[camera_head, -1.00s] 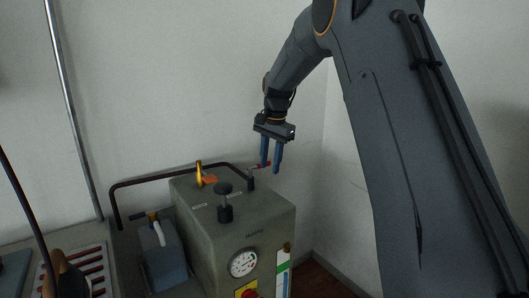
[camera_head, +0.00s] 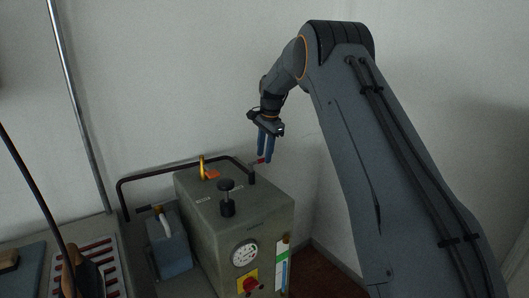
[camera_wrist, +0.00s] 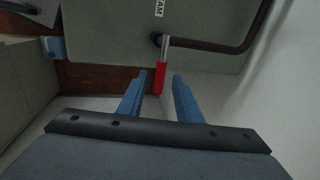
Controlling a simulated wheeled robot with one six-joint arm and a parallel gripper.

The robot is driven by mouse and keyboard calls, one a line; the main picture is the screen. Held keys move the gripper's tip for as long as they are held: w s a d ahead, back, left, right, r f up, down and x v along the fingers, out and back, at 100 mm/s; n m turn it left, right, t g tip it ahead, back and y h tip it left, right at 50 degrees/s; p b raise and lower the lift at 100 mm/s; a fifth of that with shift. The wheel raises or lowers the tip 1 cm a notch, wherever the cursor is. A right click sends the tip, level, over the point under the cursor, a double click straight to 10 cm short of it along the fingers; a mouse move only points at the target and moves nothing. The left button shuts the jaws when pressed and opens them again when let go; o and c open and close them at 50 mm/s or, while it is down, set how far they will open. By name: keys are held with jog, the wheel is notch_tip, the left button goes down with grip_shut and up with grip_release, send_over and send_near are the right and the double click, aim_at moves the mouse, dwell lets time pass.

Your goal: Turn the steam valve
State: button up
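The steam valve is a small lever with a red handle (camera_head: 260,161) on a metal stem at the back right of the grey boiler box's top. In the wrist view its red handle (camera_wrist: 161,78) points toward me, beside a label of which "AM" is readable. My gripper (camera_head: 265,157) is above the handle, fingers pointing down.
The grey boiler box (camera_head: 245,215) carries a black knob (camera_head: 227,190), an orange lever (camera_head: 211,174) and a gauge (camera_head: 244,254). A dark pipe (camera_head: 150,176) runs behind the valve. A wall stands close behind and to the right. A blue-grey container (camera_head: 170,250) stands left.

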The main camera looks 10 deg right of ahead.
jog(key=shift+w+f, duration=0.1)
jog(key=shift+f, duration=0.35)
grip_shut()
jog(key=shift+d, duration=0.1)
